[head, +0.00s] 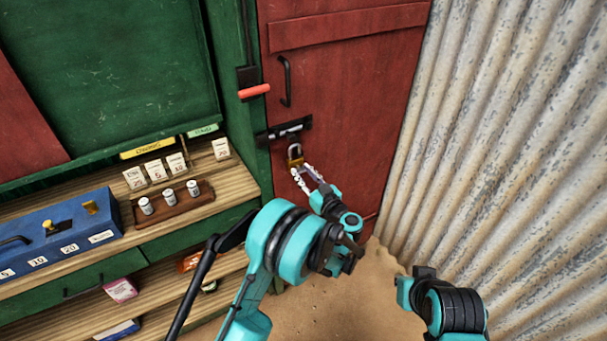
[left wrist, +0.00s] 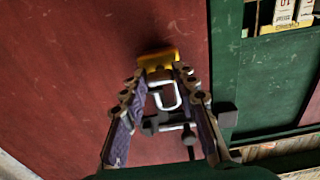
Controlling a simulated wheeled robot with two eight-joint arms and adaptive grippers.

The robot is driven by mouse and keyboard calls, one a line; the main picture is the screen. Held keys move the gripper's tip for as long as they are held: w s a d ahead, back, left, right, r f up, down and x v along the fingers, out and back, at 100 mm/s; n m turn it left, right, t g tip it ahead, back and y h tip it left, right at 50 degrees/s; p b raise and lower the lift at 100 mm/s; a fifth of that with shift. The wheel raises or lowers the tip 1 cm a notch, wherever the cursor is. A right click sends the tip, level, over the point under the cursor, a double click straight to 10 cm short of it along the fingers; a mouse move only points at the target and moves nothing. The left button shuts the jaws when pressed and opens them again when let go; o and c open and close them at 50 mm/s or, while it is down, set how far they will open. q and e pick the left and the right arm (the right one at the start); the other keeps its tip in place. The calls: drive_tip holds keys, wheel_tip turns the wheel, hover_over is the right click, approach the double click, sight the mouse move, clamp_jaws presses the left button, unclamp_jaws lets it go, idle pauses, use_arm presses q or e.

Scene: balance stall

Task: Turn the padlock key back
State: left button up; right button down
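A brass padlock (head: 295,158) with a grey shackle hangs below a black hasp (head: 284,131) on the red door (head: 345,80). My left gripper (head: 302,171) is just below the padlock, its two pale fingers apart. In the left wrist view the padlock body (left wrist: 158,60) appears at the tips of my left gripper (left wrist: 158,73), with the shackle (left wrist: 167,97) showing between the fingers. The fingers stand spread on both sides of the padlock; touching cannot be told. I cannot make out the key. My right arm shows at the lower right, but its gripper does not.
A black door handle (head: 286,82) and a red-gripped lever (head: 254,91) are above the hasp. A wooden counter (head: 235,185) at left holds a weight block (head: 172,207) and a blue box (head: 60,235). A corrugated wall (head: 490,130) bounds the right.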

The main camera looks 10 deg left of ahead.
use_arm(q)
clamp_jaws()
drive_tip(key=shift+n, duration=0.4)
drive_tip(key=shift+n+b, duration=1.95)
drive_tip(key=shift+n, duration=6.65)
